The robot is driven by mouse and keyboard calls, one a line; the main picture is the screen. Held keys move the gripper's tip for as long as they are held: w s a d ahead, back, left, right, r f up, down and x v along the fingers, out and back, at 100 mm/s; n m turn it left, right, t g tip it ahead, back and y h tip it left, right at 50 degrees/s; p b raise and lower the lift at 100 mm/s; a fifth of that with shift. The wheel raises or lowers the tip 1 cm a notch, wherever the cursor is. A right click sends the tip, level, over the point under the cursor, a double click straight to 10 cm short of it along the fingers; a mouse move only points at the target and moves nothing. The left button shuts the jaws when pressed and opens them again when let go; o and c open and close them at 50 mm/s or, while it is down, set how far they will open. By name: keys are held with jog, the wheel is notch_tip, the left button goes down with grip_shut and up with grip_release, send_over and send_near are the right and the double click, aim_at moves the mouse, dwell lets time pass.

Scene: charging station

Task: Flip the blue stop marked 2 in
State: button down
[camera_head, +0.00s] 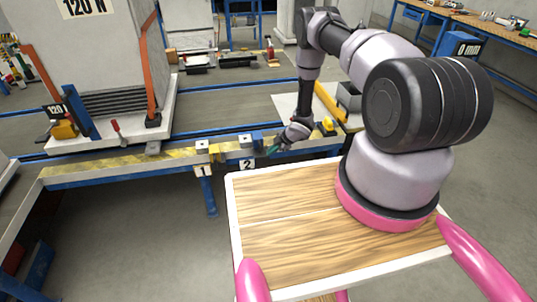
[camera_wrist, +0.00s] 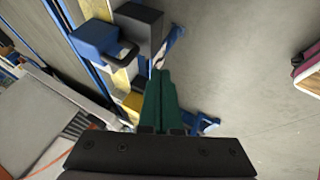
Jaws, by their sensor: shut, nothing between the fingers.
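The stop marked 2 shows in the head view on the yellow edge rail, with a blue block (camera_head: 257,137) above and right of its number plate (camera_head: 247,165). In the wrist view a blue block (camera_wrist: 95,40) with a dark loop at its side sits beside a dark grey block (camera_wrist: 140,28). My gripper (camera_head: 272,150) is at the rail, just right of the stop. Its green fingers (camera_wrist: 160,73) are shut with nothing between them. Their tips lie close to the lower end of the grey block; I cannot tell whether they touch.
A stop marked 1 (camera_head: 202,148), with a yellow part beside it, is left along the rail. A large load labelled 120 N (camera_head: 100,48) stands on a pale pallet behind the rail. My wooden-topped base is in front. Grey floor is open below the rail (camera_head: 120,172).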

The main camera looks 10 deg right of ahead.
jog(key=v, duration=0.6)
jog(key=shift+s+r, duration=0.15)
jog(key=shift+r, duration=0.1)
jog(key=shift+d, duration=0.15)
